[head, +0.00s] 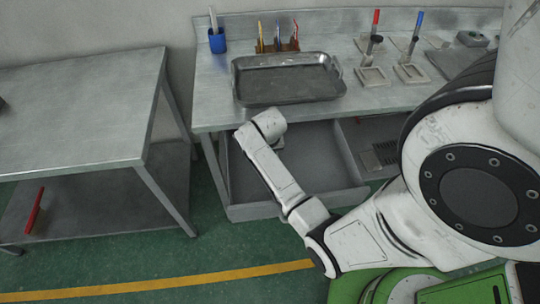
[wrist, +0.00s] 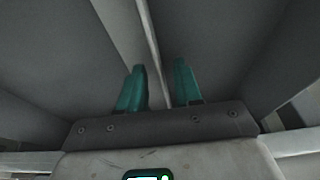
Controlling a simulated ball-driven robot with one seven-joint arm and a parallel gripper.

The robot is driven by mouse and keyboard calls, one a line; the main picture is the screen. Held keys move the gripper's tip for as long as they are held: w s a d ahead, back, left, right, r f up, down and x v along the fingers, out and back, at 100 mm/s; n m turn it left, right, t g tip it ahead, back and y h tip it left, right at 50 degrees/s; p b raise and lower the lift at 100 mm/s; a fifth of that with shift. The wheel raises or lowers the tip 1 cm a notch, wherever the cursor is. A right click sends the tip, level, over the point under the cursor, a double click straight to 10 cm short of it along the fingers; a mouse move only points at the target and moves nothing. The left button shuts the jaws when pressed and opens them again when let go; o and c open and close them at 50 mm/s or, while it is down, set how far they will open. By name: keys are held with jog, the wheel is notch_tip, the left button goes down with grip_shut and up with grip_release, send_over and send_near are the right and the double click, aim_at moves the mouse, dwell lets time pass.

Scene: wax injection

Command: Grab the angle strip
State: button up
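My gripper (wrist: 160,68) shows in the wrist view with two teal fingers apart, and nothing is clearly held between them. A long, thin, pale strip-like edge (wrist: 149,35) runs from the top of the wrist view down into the gap between the fingers. I cannot tell whether it is the angle strip or an edge of the drawer. In the head view my arm reaches over the left part of the open drawer (head: 352,198), below the workbench. The gripper itself is hidden there behind the wrist. No angle strip is clearly visible in the head view.
The workbench (head: 215,116) carries a metal tray (head: 288,80), a blue pen cup (head: 217,42) and tools in small holders. A drawer divider (head: 340,153) stands right of my wrist. A second metal table (head: 75,110) is at left, with a red object (head: 34,211) below.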

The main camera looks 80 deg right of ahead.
grip_shut()
jog(key=shift+r, duration=0.1)
dwell(0.4)
